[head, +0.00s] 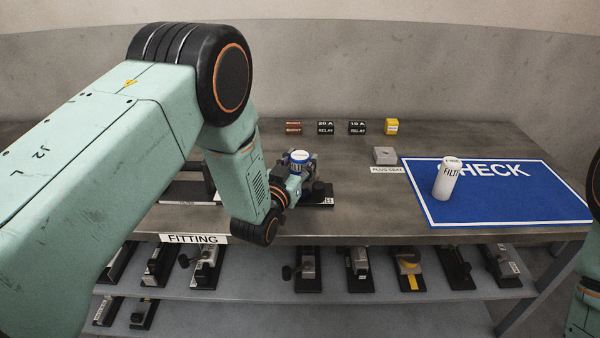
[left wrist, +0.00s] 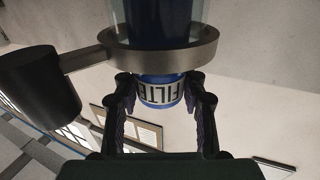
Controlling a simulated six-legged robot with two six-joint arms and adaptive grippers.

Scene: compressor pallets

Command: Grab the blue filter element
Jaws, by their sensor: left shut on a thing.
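The blue filter element (left wrist: 162,92) has a blue body and a white band with "FILTER" lettering. In the left wrist view it sits below a metal ring, with a clear cylinder and dark blue body beyond. My left gripper (left wrist: 161,118) has a finger on each side of it and is shut on it. The arm partly hides the holder. My right gripper is not in view.
A white filter (head: 446,178) stands on the blue CHECK mat (head: 510,205) at right. A small grey block (head: 385,155) is behind a label. Small relay boxes (head: 326,127) and a yellow box (head: 391,126) stand at the back. Lower shelves (head: 330,285) hold several fittings.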

